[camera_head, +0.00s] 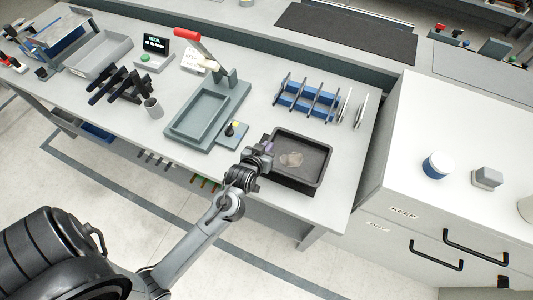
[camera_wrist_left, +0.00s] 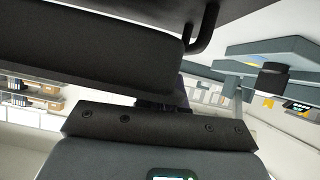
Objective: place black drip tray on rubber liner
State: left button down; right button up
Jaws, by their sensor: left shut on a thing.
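The black drip tray (camera_head: 318,181) is at the right front of the grey workbench, with a pale brownish patch on its floor. My left gripper (camera_head: 266,150) comes in from the front left and is shut on the tray's left rim. The tray looks about level; I cannot tell whether it rests on the bench or hangs just above it. Close up in the left wrist view, a large dark body (camera_wrist_left: 90,50), probably the tray, fills the upper part. I cannot pick out a rubber liner for certain; the tray hides what is beneath it. My right gripper is out of view.
Left of the tray stands a grey-green press with a red lever (camera_head: 187,35). Behind the tray is a blue rack (camera_head: 308,104) with upright plates. A white cabinet (camera_head: 450,130) is at the right. A dark mat (camera_head: 345,35) lies on the back bench.

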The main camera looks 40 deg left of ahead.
pick_arm(q)
jog(key=shift+f+b, duration=0.35)
jog(key=shift+f, duration=1.6)
jog(key=shift+f, duration=0.15)
jog(key=c, duration=1.5)
grip_release()
